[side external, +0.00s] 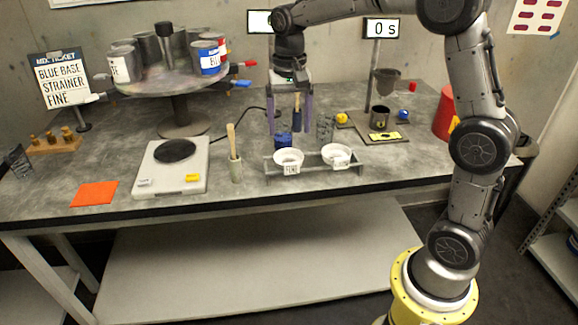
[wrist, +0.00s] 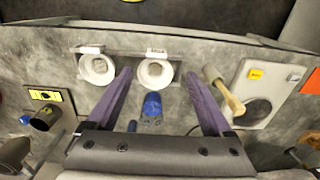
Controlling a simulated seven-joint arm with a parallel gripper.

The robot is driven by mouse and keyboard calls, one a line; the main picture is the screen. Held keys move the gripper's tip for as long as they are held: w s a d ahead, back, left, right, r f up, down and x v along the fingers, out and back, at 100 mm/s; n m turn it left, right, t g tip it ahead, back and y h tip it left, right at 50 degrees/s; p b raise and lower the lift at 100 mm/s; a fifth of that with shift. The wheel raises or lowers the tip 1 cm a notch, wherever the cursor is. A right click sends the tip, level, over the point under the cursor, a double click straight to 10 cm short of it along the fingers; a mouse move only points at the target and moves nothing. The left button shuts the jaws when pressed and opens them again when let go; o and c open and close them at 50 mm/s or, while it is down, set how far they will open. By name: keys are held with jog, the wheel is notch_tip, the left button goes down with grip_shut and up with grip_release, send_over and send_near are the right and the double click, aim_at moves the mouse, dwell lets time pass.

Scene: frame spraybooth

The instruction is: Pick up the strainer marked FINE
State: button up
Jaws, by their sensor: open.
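The strainer marked FINE (side external: 289,158) is a white cone-shaped cup with a label on its front, in the left place of a grey rack (side external: 312,172). A second white strainer (side external: 337,154) sits to its right; I cannot read its label. In the wrist view the FINE strainer (wrist: 155,72) is the right one of the pair, and the other strainer (wrist: 97,69) is on the left. My gripper (side external: 289,130) is open and empty, pointing down above and behind the rack. In the wrist view its fingers (wrist: 158,76) appear on either side of the FINE strainer, without visible contact.
A blue object (side external: 283,139) and a clear cup (side external: 325,128) stand behind the rack. A dark tray (side external: 391,133) with a metal cup is right. A can turntable (side external: 180,85) stands back left.

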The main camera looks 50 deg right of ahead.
aim_at(292, 164)
jog(key=shift+s+d+f, duration=0.1)
jog(key=shift+d+f, duration=0.05)
jog(key=shift+f, duration=2.95)
jog(key=shift+s+d+f, duration=0.1)
jog(key=shift+d+f, duration=0.05)
jog(key=shift+f, duration=2.95)
grip_shut()
jog(key=shift+r, duration=0.1)
